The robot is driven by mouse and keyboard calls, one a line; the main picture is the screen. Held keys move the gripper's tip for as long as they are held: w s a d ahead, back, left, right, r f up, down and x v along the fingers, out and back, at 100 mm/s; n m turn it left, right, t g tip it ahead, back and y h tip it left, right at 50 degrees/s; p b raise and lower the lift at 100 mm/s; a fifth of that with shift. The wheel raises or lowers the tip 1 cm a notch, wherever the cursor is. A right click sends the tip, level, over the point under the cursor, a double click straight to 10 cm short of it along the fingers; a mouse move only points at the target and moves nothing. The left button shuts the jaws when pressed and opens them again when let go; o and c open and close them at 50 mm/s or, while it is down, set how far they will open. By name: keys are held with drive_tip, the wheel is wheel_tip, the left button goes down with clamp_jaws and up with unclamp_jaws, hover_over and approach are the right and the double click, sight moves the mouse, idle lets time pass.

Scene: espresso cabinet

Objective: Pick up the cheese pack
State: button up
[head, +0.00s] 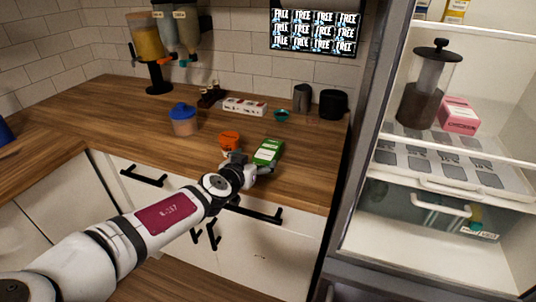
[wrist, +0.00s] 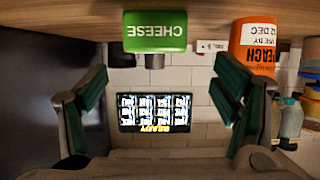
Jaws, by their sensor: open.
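The cheese pack (head: 268,151) is a green box near the front edge of the wooden counter, in front of my gripper (head: 254,168). In the wrist view, which is upside down, the cheese pack (wrist: 155,32) shows its "CHEESE" label at the top middle. My gripper (wrist: 163,92) is open, with its green-padded fingers wide apart and nothing between them. The pack lies beyond the fingertips, roughly between them from side to side. In the head view the wrist partly covers the gripper.
An orange peach container (head: 229,140) stands just left of the pack; it also shows in the wrist view (wrist: 252,48). Behind are a teal bowl (head: 281,116), a white-red box (head: 244,107) and a blue-lidded jar (head: 184,124). An open fridge (head: 350,200) stands at right.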

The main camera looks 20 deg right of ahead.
sight(265, 154)
drive_tip(key=x, duration=0.4)
drive_tip(key=shift+x, duration=2.65)
drive_tip(key=shift+s+d, duration=0.2)
drive_tip(key=c, duration=1.5)
